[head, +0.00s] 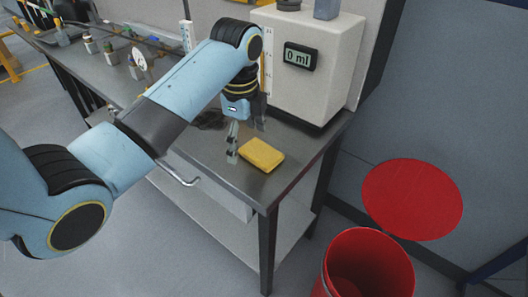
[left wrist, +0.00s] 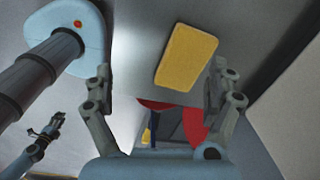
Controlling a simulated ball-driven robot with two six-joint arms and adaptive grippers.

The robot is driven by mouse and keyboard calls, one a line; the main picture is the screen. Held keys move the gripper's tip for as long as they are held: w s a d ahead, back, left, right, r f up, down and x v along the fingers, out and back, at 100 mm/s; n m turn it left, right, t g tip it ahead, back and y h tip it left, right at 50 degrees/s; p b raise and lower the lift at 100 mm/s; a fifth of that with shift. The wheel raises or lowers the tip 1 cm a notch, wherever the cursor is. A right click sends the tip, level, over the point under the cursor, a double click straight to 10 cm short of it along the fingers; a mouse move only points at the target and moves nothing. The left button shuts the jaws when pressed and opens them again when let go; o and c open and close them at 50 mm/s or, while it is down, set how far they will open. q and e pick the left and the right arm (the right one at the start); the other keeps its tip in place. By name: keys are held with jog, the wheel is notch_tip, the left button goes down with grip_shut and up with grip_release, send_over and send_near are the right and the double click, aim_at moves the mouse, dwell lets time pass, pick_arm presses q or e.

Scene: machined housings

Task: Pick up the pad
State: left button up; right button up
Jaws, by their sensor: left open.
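The pad (head: 261,155) is a yellow flat block lying on the metal bench top, near its front right corner. It also shows in the left wrist view (left wrist: 186,57), in the upper middle, nearer the right finger. My left gripper (head: 247,141) points down over the bench, just left of and behind the pad in the head view. Its fingers are apart and empty, and they also show in the left wrist view (left wrist: 160,72). What looks like my right gripper (left wrist: 45,138) is small at the lower left of the left wrist view, away from the pad; its jaws are unclear.
A white dispenser with a "0 ml" display (head: 300,57) stands behind the pad. A red bin (head: 367,262) stands on the floor at the lower right, with a red disc (head: 412,199) beyond it. Small bottles (head: 108,50) stand at the bench's far left.

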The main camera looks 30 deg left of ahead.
pick_arm(q)
jog(key=w+r+m, duration=0.3)
jog(key=w+r, duration=0.1)
send_over(259, 150)
jog(key=shift+m+g, duration=0.3)
jog(key=f, duration=0.4)
jog(key=shift+s+a+f, duration=0.15)
jog(key=shift+s+a, duration=0.05)
jog(key=shift+a, duration=0.1)
jog(key=f, duration=0.5)
jog(key=shift+w+d+f, duration=0.25)
jog(key=shift+d+f, duration=0.1)
jog(key=shift+c, duration=0.4)
jog(key=c, duration=1.1)
jog(key=shift+o, duration=0.2)
jog(key=shift+r, duration=0.15)
